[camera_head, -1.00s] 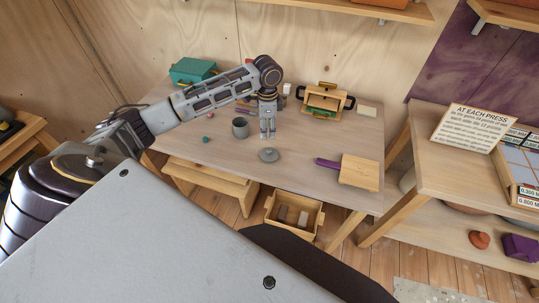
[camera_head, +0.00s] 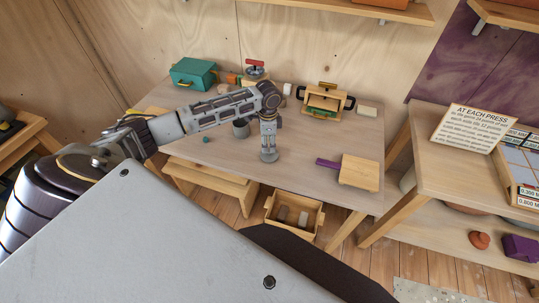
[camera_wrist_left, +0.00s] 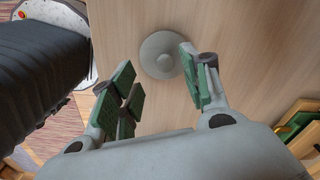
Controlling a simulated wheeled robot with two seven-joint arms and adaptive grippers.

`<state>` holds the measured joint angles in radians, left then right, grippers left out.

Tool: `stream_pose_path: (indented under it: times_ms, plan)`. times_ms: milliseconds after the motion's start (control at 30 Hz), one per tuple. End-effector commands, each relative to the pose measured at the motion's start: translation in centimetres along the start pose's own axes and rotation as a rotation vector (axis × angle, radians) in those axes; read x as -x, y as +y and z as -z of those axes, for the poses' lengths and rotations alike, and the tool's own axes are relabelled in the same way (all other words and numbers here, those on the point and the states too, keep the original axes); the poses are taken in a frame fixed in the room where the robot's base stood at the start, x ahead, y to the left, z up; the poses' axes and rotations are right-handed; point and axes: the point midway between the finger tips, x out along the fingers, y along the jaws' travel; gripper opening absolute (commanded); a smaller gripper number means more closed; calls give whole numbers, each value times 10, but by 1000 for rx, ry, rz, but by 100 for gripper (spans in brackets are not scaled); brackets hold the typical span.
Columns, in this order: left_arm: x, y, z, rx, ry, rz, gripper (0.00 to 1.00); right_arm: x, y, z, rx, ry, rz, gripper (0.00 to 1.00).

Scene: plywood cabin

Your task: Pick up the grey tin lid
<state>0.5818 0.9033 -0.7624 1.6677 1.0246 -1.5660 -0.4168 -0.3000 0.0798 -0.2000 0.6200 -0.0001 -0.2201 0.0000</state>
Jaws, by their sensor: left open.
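The grey tin lid (camera_head: 269,158) lies flat on the wooden table, partly hidden by my left gripper in the head view. It is a round disc with a small raised centre, and it shows well in the left wrist view (camera_wrist_left: 160,56). My left gripper (camera_head: 268,150) points down just over the lid. In the wrist view its green-padded fingers (camera_wrist_left: 158,76) are spread, one on each side of the lid's near part, with nothing held. I cannot tell whether a fingertip touches the lid. My right gripper is not in view.
A grey cup (camera_head: 241,132), partly behind my arm, stands left of the lid. A small teal ball (camera_head: 206,139) lies further left. A wooden block (camera_head: 360,172) with a purple piece (camera_head: 327,163) is to the right. A black-handled wooden frame (camera_head: 325,103) stands behind.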

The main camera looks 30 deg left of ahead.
Motion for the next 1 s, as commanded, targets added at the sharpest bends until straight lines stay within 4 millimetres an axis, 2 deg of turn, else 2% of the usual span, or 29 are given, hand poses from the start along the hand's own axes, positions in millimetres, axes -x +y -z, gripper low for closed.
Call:
stream_pose_path:
  times_ms: [567,1000]
  plan:
    - [-10,-1,1,0,0,0,46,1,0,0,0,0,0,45]
    - [-50,-6,5,0,-1,0,46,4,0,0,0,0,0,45]
